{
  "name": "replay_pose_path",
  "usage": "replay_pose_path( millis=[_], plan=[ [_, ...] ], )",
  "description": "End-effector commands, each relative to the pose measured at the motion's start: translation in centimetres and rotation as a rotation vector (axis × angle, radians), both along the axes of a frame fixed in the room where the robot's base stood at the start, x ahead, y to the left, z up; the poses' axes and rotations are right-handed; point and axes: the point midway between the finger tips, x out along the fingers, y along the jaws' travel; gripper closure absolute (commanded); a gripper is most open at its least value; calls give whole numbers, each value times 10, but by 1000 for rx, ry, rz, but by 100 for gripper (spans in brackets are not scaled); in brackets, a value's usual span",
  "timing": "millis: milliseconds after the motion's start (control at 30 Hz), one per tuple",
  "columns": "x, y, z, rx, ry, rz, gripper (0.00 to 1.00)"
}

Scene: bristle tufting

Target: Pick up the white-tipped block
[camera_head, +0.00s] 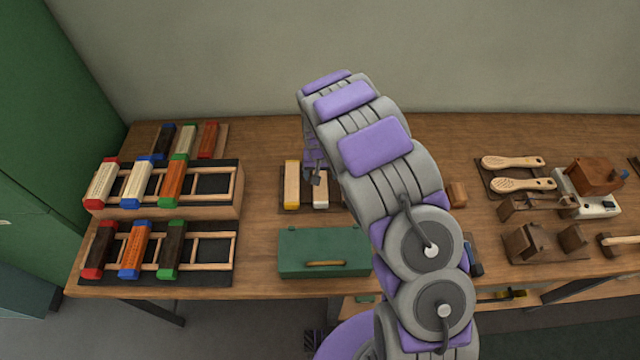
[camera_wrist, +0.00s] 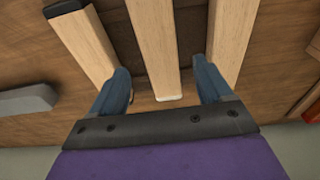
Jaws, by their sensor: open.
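The white-tipped block is a pale wooden bar (camera_wrist: 155,45) in the middle of the wrist view, its white end (camera_wrist: 168,98) toward my gripper. In the head view it is the pale bar (camera_head: 320,194) on a dark tray, partly hidden by my gripper. My gripper (camera_wrist: 163,85) is open and empty, with one blue finger on each side of the bar and visible gaps between. In the head view my gripper (camera_head: 315,178) is over the bar's far part. Contact or height above it cannot be told.
Similar pale bars flank it closely: a black-tipped one (camera_wrist: 82,38) left and another (camera_wrist: 232,35) right. A green box (camera_head: 300,255) stands in front. Racks of coloured-end blocks (camera_head: 208,241) stand left; brushes (camera_head: 512,162) and wooden tools lie right.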

Motion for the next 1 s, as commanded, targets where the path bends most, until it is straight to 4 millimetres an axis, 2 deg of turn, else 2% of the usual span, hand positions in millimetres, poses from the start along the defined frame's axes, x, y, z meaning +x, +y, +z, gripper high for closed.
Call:
replay_pose_path(
  millis=[133, 400, 667, 1000],
  plan=[
    [1, 0, -11, 0, 1, 0, 21],
    [6, 0, -48, 0, 1, -1, 21],
    [7, 1, -51, 0, -1, -1, 21],
    [7, 1, -51, 0, 0, -1, 53]
  ],
)
